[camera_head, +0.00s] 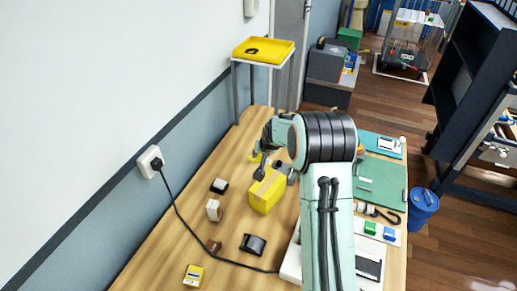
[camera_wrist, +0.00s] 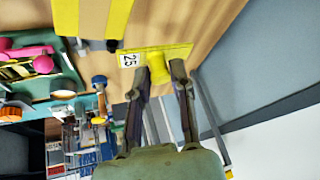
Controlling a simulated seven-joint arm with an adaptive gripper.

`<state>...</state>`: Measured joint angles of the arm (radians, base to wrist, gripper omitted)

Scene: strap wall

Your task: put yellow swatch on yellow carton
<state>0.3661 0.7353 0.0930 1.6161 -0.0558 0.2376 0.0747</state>
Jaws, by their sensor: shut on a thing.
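My gripper (camera_wrist: 160,76) is shut on the yellow knob of the yellow swatch (camera_wrist: 181,52), a flat plate with a white "25" label. In the head view a small yellow piece of the swatch (camera_head: 255,158) shows by my gripper (camera_head: 263,169); my wrist hides much of it. The yellow carton (camera_head: 265,194) stands on the table just in front of and below my gripper. In the wrist view, a yellow-and-tan striped shape at the top (camera_wrist: 65,15) looks like the carton, apart from the swatch. Whether the swatch touches anything is unclear.
A raised yellow tray (camera_head: 280,49) stands at the table's back end. A black plug (camera_head: 156,163) with a cable sits in the wall at left. Green mats lie right.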

